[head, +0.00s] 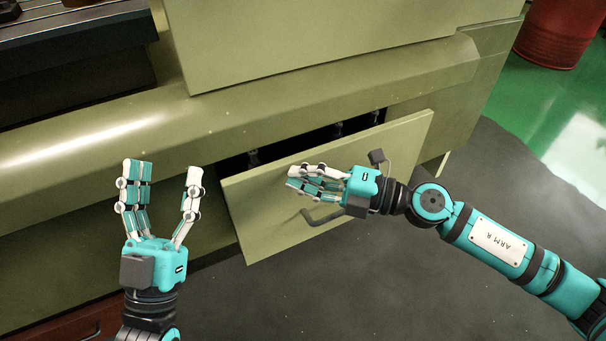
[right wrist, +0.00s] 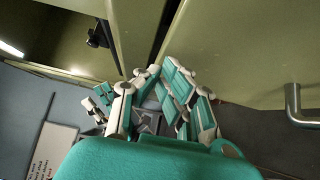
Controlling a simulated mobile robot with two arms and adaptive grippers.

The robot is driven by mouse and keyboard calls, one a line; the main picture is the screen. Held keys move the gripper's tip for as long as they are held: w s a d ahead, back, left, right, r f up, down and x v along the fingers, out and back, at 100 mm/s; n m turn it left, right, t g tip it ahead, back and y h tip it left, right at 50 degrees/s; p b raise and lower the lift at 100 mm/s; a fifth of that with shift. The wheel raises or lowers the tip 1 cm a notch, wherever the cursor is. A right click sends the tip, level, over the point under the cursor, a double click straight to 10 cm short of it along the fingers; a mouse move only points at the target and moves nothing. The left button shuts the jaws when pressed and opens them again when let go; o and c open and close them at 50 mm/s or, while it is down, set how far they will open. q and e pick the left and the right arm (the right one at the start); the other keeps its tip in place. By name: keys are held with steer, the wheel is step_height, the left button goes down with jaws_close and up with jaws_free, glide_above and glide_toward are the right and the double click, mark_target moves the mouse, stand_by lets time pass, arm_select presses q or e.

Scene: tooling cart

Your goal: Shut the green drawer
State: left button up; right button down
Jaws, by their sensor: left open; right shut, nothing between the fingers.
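The green drawer (head: 270,218) is partly open in the head view, its front panel standing out from the olive cabinet with a dark gap behind its top edge. Its grey bar handle (head: 324,218) is partly hidden by my right gripper. My right gripper (head: 291,178) is shut and empty over the drawer front; I cannot tell if it touches. My left gripper (head: 166,168) is open and empty, left of the drawer, fingers pointing up in the picture. In the right wrist view the fingers (right wrist: 160,75) are close to a green panel edge, with a metal handle (right wrist: 294,106) at right.
The olive cabinet body (head: 300,90) rises behind the drawer. A reddish drawer front (head: 65,328) is at lower left. A red barrel (head: 558,32) stands on the green floor at upper right. Grey floor (head: 320,300) in front of the drawer is clear.

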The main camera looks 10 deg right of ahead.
mark_target(297, 163)
steer(key=shift+w, duration=0.25)
steer(key=w, duration=0.1)
steer(key=w+a+p, duration=0.1)
steer(key=w, duration=0.1)
steer(key=shift+w+a+r+p, duration=0.1)
steer(key=shift+w+a+p, duration=0.1)
steer(key=shift+p, duration=0.1)
arm_select(q)
steer(key=w+f+g+y, duration=0.1)
steer(key=w+f+g, duration=0.2)
steer(key=f+g, duration=0.1)
steer(key=shift+f+y, duration=0.3)
steer(key=shift+f, duration=0.6)
steer(key=shift+w, duration=0.1)
